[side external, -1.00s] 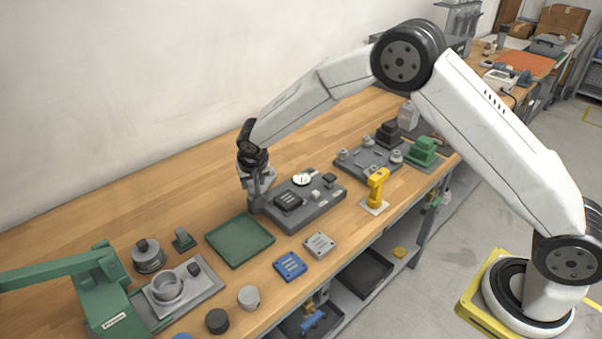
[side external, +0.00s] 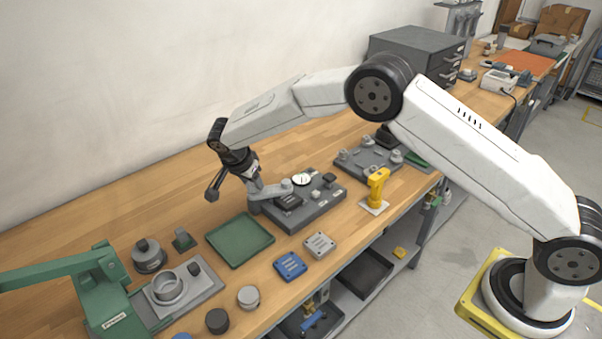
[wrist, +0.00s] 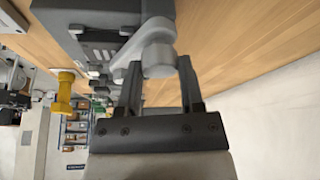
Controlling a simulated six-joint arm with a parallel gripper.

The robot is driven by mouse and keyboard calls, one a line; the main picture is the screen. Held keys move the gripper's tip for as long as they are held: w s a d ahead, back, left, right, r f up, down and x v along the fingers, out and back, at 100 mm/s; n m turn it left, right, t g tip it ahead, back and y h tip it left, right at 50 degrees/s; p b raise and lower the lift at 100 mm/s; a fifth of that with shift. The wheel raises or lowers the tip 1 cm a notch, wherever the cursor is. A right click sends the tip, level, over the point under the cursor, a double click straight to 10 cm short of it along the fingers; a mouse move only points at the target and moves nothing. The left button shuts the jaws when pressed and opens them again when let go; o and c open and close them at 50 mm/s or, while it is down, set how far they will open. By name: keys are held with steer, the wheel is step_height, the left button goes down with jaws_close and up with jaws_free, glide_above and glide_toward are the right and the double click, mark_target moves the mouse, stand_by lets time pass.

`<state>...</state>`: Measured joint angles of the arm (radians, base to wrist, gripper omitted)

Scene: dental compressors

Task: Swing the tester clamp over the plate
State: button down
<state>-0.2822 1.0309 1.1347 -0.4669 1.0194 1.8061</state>
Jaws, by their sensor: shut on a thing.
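The grey tester (side external: 322,213) sits on the bench at the picture's middle, with a round white dial (side external: 301,179) at its back. A dark slotted plate (side external: 289,200) lies on its left part and shows in the wrist view (wrist: 97,46). The light grey clamp arm (side external: 273,190) reaches from the tester's left end rightward to the plate's back edge. My gripper (side external: 254,187) is shut on the clamp; in the wrist view its fingers (wrist: 160,78) stand on either side of the clamp's round grey part (wrist: 158,58). I cannot tell whether the clamp touches the plate.
A green tray (side external: 240,240) lies just left of the tester. Blue (side external: 290,265) and grey (side external: 319,244) slotted blocks lie in front. A yellow stand (side external: 377,188) is to the right, and a grey fixture tray (side external: 368,163) behind it. Bench behind the tester is clear.

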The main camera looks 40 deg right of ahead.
steer(key=shift+w+m+g, duration=0.1)
steer(key=shift+m+g, duration=0.5)
steer(key=shift+m, duration=1.1)
steer(key=shift+c, duration=1.1)
jaws_free()
steer(key=shift+r, duration=0.1)
steer(key=v, duration=0.7)
steer(key=shift+a+r, duration=0.25)
steer(key=shift+r, duration=0.05)
